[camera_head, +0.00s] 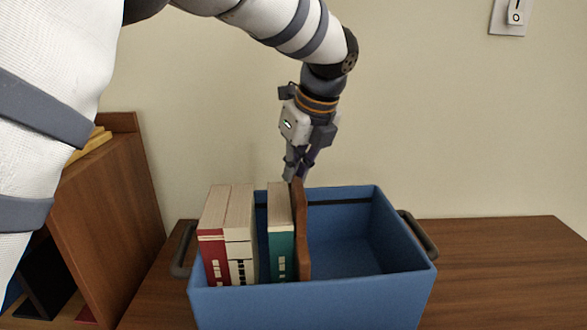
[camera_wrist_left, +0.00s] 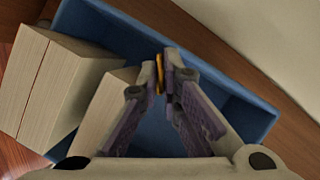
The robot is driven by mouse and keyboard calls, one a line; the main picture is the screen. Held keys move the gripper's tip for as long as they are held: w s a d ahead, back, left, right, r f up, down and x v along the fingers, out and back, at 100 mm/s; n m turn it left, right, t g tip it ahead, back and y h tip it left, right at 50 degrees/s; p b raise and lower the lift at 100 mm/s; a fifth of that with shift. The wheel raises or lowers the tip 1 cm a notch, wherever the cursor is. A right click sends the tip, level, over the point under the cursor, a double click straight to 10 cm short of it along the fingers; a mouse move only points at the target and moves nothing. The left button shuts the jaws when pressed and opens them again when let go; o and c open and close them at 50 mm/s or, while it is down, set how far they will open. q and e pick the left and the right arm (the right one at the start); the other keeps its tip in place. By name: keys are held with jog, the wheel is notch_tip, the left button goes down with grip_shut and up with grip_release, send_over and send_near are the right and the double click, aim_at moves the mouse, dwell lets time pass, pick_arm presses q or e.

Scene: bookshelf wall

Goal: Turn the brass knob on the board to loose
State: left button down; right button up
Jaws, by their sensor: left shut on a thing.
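The board (camera_head: 302,232) is a brown upright slab in the blue crate (camera_head: 320,303), beside the green book in the head view. My left gripper (camera_head: 294,178) points down at the top of this board. The brass knob (camera_wrist_left: 160,76) shows as a thin gold piece between the fingertips of my left gripper (camera_wrist_left: 164,80) in the left wrist view. The fingers are shut on it. In the head view the knob is hidden, and I cannot read which way it is turned. My right gripper is not in view.
A red book (camera_head: 214,245), a cream book (camera_head: 240,240) and a green book (camera_head: 280,240) stand in the crate's left part. Its right part is empty. A wooden shelf side (camera_head: 110,220) stands at left. The wooden top (camera_head: 500,270) at right is clear.

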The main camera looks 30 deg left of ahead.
pick_arm(q)
jog(key=n, duration=0.1)
jog(key=n+g, duration=0.1)
jog(key=n, duration=0.1)
jog(key=shift+w+f+y, duration=0.15)
jog(key=shift+f+y, duration=0.05)
jog(key=shift+y, duration=0.1)
jog(key=n+g+b, duration=0.1)
jog(key=n, duration=0.1)
jog(key=shift+n, duration=0.3)
jog(key=n+g+b, duration=0.1)
jog(key=n, duration=0.3)
jog(key=shift+w+g, duration=0.15)
jog(key=shift+g, duration=0.25)
jog(key=shift+n+g+b, duration=0.4)
jog(key=shift+n+b, duration=0.25)
jog(key=shift+n, duration=0.45)
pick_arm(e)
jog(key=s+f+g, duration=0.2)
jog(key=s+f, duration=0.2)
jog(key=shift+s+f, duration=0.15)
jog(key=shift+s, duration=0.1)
pick_arm(q)
jog(key=shift+r, duration=0.1)
jog(key=c, duration=1.8)
grip_release()
jog(key=shift+r, duration=0.1)
